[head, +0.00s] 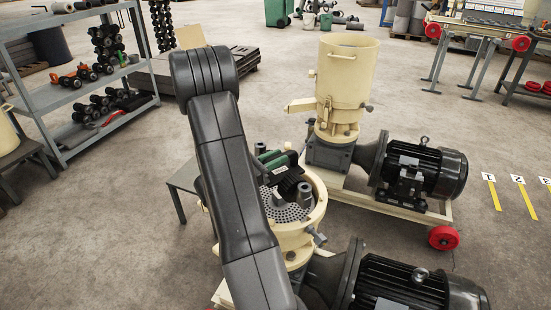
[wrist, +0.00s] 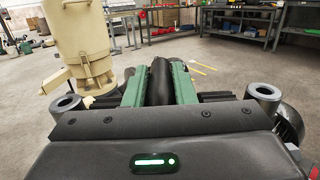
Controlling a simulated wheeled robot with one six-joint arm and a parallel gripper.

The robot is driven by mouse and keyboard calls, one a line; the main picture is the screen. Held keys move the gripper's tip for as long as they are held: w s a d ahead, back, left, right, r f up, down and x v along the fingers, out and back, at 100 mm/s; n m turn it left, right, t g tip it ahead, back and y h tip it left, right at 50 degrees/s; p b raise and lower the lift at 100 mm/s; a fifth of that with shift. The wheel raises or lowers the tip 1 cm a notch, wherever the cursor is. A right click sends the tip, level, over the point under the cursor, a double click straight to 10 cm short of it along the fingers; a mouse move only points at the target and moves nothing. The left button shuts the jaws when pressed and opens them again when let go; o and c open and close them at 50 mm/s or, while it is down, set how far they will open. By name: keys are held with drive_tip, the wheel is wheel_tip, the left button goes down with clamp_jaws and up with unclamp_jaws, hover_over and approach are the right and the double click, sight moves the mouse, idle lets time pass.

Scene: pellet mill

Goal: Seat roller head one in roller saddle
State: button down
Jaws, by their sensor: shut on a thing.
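My gripper (wrist: 160,85) has green fingers and is shut on a dark rounded part, which I take to be roller head one (wrist: 160,72). In the head view my gripper (head: 270,160) is low over the open cream die chamber (head: 317,205) of the nearer mill. A perforated grey die plate (head: 284,212) shows inside, with a short grey post (head: 304,194) on it. In the wrist view a grey hollow post stands at the left (wrist: 66,103) and another at the right (wrist: 264,92). The roller saddle is mostly hidden by my gripper; I cannot tell whether the roller head touches it.
A second cream mill (head: 345,85) with a black motor (head: 425,168) stands behind. The nearer mill's motor (head: 400,285) is at lower right. A shelf rack (head: 80,85) with rollers stands left, and a small grey table (head: 185,178) beside the chamber. Open floor lies between.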

sight(275, 172)
drive_tip(key=shift+r, duration=0.15)
drive_tip(key=shift+f+b, duration=0.3)
drive_tip(key=shift+b, duration=0.15)
drive_tip(key=shift+f, duration=0.15)
idle(0.3)
drive_tip(key=shift+f+b, duration=0.45)
drive_tip(key=shift+b, duration=0.05)
drive_tip(key=shift+f, duration=0.2)
idle(0.3)
drive_tip(key=shift+f+b, duration=1.25)
drive_tip(key=shift+f, duration=0.1)
drive_tip(key=shift+f, duration=0.15)
drive_tip(key=shift+f+b, duration=0.75)
drive_tip(key=shift+f, duration=0.05)
drive_tip(key=shift+f, duration=0.15)
idle(0.4)
